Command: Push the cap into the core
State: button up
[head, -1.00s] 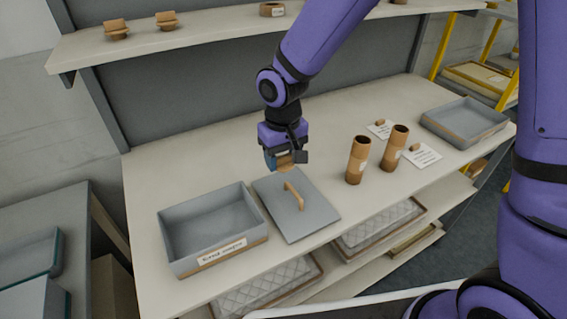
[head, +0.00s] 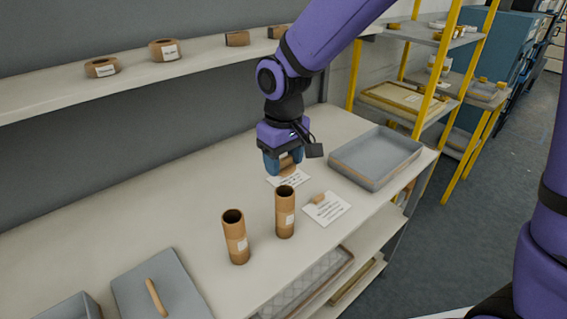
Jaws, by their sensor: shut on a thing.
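My gripper (head: 285,163) points down behind the right core, above the rear white card. It is shut on a small brown cap (head: 287,161), which is partly hidden by the blue fingers. The held cap is apart from both cores. Another small brown cap (head: 318,198) lies at the edge of the front white card (head: 328,209), right of the right core.
A grey tray (head: 340,168) stands at the table's right end. A grey lid (head: 185,290) with a wooden handle lies at the front left, beside a grey box (head: 72,308). Several brown rolls line the shelf (head: 120,88) behind.

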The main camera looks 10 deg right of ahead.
aim_at(285, 158)
jog(key=shift+w+d+f, duration=0.1)
jog(key=shift+d+f, duration=0.1)
jog(key=shift+f, duration=2.7)
jog(key=shift+f, duration=0.6)
jog(key=o, duration=0.6)
jog(key=shift+r, duration=5.5)
